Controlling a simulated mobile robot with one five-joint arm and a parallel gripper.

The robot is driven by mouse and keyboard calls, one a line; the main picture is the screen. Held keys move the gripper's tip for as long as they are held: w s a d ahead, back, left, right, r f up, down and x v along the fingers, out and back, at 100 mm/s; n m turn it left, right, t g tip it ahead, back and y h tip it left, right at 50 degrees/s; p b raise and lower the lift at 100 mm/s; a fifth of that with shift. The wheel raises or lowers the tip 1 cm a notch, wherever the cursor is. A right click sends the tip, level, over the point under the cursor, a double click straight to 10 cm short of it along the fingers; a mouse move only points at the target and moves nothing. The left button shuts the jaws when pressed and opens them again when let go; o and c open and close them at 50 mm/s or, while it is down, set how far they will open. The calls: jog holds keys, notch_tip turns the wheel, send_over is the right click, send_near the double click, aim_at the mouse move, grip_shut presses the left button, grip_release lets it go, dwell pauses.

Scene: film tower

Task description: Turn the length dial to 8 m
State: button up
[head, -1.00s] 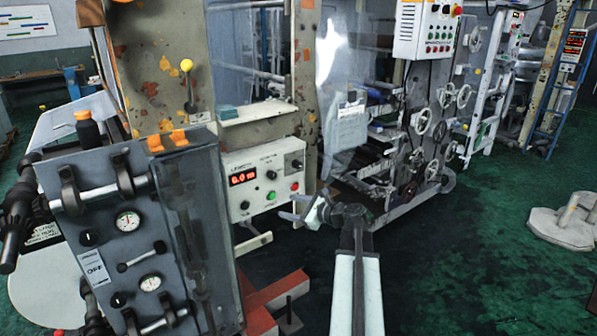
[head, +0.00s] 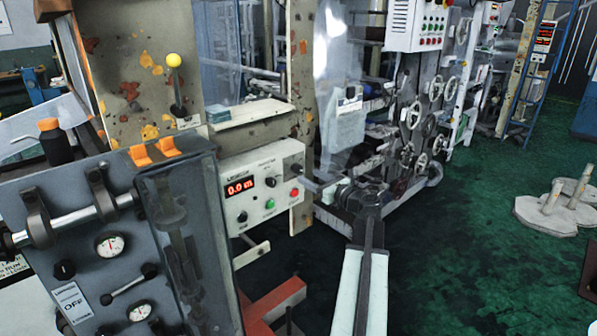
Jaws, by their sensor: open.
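The white control panel (head: 262,187) stands left of centre, with a lit red display (head: 239,187) that appears to read 0.0 m under a small label like "LENGTH". A black knob (head: 242,217) sits below the display, and another dark knob (head: 270,181) sits to its right. I cannot tell for sure which knob is the length dial. My gripper (head: 318,187) is open and empty, just right of the panel, pointing left towards it. It appears apart from the knobs, though its depth is hard to judge.
A green button (head: 270,203) and a red button (head: 294,192) are on the panel. A grey machine cabinet (head: 100,250) with gauges stands close at the left. A red beam (head: 275,300) juts out low below the panel. The green floor (head: 460,260) at the right is mostly free.

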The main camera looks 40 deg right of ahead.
aim_at(299, 170)
jog(key=w, duration=0.6)
jog(key=shift+w+d, duration=0.35)
jog(key=shift+w, duration=0.05)
grip_shut()
jog(key=shift+s+a+f, duration=0.1)
jog(key=shift+a+f, duration=0.05)
jog(key=shift+a, duration=0.1)
jog(key=shift+d+n, duration=0.2)
jog(key=shift+n, duration=0.1)
